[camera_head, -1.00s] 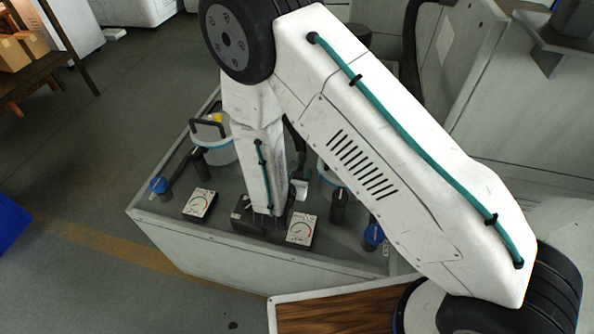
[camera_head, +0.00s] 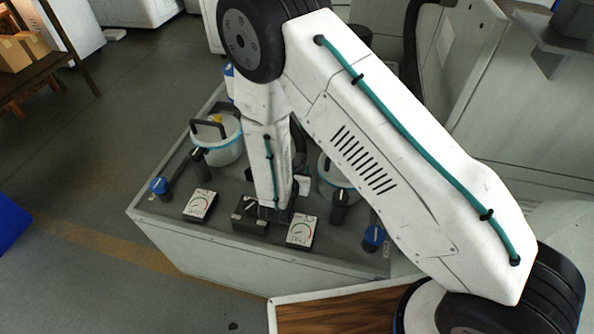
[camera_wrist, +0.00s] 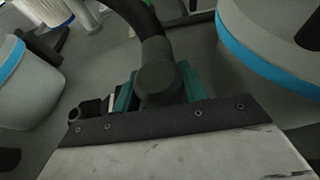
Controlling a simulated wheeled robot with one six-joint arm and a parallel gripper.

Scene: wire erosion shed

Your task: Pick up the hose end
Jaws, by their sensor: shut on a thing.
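The hose end (camera_wrist: 158,82) is a thick black cylinder with a black hose running up from it in the wrist view. My gripper (camera_wrist: 157,92) has teal fingers on both sides of it and is shut on it. In the head view my gripper (camera_head: 276,212) points down at the middle of the grey bench top. There the forearm hides most of the jaws, and I cannot make out the hose end.
The bench (camera_head: 165,225) carries two white pots with blue bands, one to the left (camera_head: 226,150) and one to the right (camera_head: 335,172) of my arm. Two dial gauges (camera_head: 200,205) (camera_head: 302,230), a black box (camera_head: 250,214) and blue-capped valves (camera_head: 159,186) (camera_head: 373,236) stand near the front edge.

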